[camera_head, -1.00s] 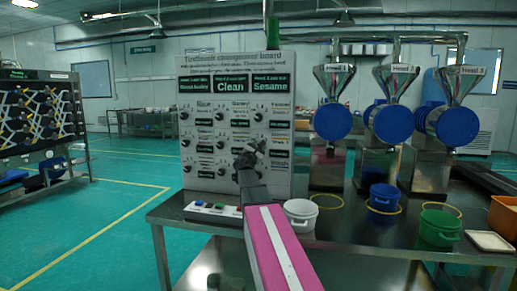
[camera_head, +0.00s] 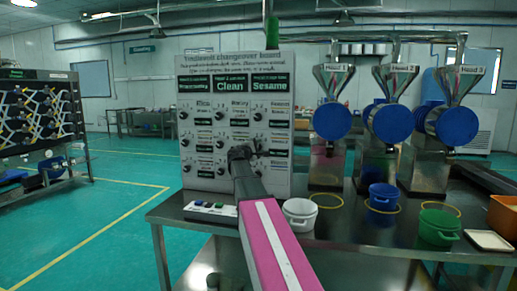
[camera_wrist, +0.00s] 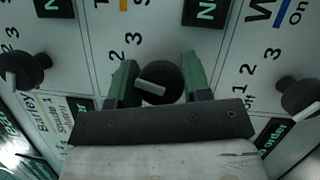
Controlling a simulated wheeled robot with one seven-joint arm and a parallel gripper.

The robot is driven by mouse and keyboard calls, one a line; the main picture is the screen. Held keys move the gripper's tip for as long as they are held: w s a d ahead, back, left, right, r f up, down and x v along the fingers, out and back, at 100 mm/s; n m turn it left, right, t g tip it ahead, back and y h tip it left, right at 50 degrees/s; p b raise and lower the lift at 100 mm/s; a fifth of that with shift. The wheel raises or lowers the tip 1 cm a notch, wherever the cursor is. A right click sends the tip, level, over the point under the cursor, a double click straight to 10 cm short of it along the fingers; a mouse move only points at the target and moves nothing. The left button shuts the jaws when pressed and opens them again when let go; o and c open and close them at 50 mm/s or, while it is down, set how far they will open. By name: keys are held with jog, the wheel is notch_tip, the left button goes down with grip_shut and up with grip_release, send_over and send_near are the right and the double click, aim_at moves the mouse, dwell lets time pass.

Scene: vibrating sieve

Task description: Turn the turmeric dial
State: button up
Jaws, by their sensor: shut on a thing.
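The white changeover board (camera_head: 187,90) stands on the metal table, with rows of black dials and small printed labels. My gripper (camera_head: 240,152) is at its middle-lower part and covers part of the face. In the wrist view, one black dial (camera_wrist: 160,84) with a pale pointer bar sits between the two green-grey fingers of my gripper (camera_wrist: 158,78), which is shut on it. The numbers 2 and 3 show above this dial. Its own name label is hidden by my gripper, so I cannot read whether it says turmeric. The pointer bar is slightly tilted, near horizontal.
Neighbouring dials flank the gripper closely, at left (camera_wrist: 22,70) and right (camera_wrist: 300,97). A white pot (camera_head: 300,214), a blue pot (camera_head: 383,196) and a green pot (camera_head: 438,227) stand on the table. A button box (camera_head: 210,211) lies before the board.

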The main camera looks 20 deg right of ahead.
jog(key=shift+m, duration=0.4)
jog(key=o, duration=0.9)
jog(key=v, duration=1)
jog(key=shift+s+a, duration=0.3)
